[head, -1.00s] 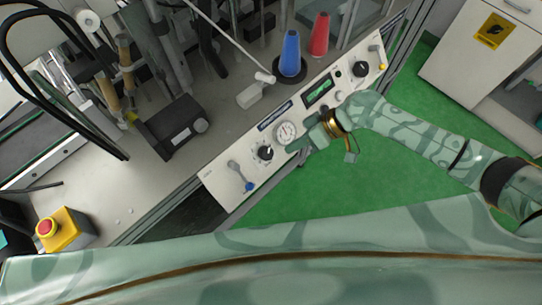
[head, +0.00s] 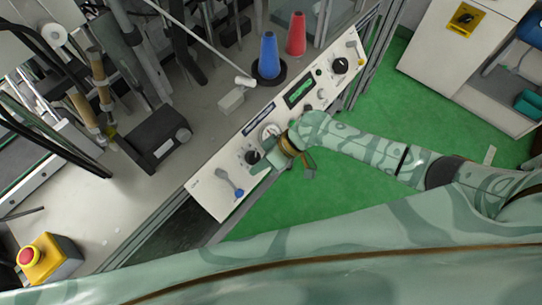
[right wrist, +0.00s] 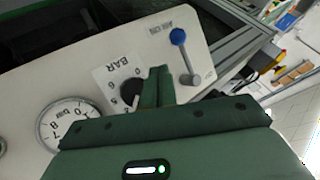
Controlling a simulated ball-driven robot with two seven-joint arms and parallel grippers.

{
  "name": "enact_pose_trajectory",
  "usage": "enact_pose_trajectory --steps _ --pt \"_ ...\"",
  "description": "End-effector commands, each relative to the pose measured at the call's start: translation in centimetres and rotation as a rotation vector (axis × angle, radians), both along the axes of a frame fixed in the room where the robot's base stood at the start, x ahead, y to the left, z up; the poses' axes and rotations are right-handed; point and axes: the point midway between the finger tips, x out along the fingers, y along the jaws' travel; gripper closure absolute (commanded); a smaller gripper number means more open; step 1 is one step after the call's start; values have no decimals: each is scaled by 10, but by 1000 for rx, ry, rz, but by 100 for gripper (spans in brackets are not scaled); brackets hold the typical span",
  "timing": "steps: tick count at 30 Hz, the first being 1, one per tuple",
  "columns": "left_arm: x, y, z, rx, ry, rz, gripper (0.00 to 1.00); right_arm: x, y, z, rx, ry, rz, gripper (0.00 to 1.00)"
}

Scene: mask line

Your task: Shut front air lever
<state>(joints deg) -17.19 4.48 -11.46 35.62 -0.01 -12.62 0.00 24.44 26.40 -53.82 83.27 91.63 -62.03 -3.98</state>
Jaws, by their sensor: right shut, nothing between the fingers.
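The air lever with a blue knob (head: 239,193) sits at the near left end of the white control panel (head: 207,196). Its grey arm slants from the pivot down to the right in the head view. In the right wrist view the blue knob (right wrist: 178,37) and the grey arm show whole, beyond the fingers. My right gripper (head: 258,168) is shut and empty over the panel, beside the black dial and short of the lever. Its fingers (right wrist: 157,86) show together in the right wrist view, apart from the lever. My left gripper is not in view.
A black dial (head: 252,157), a round gauge (right wrist: 67,120) and a green display (head: 299,90) are on the panel. Blue (head: 268,55) and red (head: 297,34) cones stand behind it. A yellow emergency-stop box (head: 48,259) is at the lower left. Green floor (head: 380,110) lies open on the right.

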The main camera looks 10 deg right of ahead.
Motion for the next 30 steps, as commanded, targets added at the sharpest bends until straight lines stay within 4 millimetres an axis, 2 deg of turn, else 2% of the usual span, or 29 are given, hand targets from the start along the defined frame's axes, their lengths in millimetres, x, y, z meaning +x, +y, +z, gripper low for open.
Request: enact_pose_trajectory --steps 2,6,10,30 --pt "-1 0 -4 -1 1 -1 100 -2 12 -11 1 3 1 100" --pt "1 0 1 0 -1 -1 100 -12 30 -9 2 0 1 100" --pt "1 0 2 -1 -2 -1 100 -17 39 -12 -1 0 1 100" --pt "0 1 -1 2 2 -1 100 -20 43 -14 23 18 -25 100"
